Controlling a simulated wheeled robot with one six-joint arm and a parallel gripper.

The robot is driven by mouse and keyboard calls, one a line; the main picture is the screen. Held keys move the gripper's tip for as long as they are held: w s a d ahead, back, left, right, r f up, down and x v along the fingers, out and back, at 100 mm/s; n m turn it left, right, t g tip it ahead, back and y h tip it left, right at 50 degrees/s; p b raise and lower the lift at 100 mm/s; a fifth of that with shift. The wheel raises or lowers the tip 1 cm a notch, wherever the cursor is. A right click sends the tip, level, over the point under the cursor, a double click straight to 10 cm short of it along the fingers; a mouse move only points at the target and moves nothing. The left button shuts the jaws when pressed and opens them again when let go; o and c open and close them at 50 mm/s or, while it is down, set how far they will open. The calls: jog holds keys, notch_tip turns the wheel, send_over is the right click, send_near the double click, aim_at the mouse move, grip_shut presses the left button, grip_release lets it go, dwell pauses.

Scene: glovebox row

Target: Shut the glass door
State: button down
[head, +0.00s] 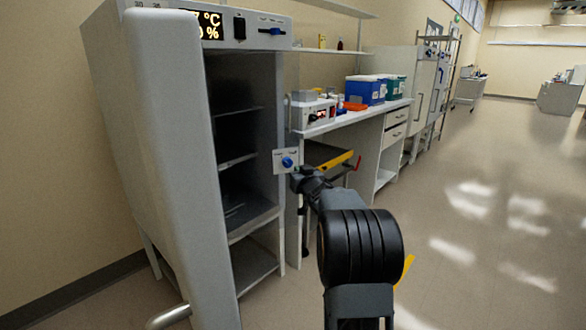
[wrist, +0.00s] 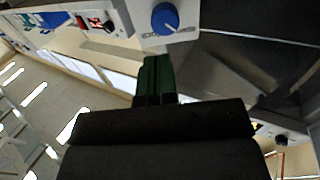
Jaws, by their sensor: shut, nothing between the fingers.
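A tall grey cabinet (head: 262,52) stands at the left in the head view, with its shelved inside exposed. Its door (head: 175,130) stands open towards me as a thick pale slab, seen nearly edge-on; I cannot make out glass in it. A rounded metal handle (head: 168,316) shows at the door's lower left. My gripper (wrist: 154,62) is shut and empty in the wrist view, its dark green fingers just below a blue knob (wrist: 165,18). In the head view my arm reaches towards the small panel with the blue knob (head: 287,162), right of the cabinet opening and apart from the door.
A bench (head: 352,123) right of the cabinet carries a white device (head: 312,110) and a blue box (head: 364,90). A yellow bar (head: 335,161) lies just beyond my arm's end. More cabinets line the wall behind. The floor at right is clear.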

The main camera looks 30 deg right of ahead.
aim_at(291, 162)
jog(key=shift+b+x, duration=0.35)
jog(key=shift+x, duration=3.05)
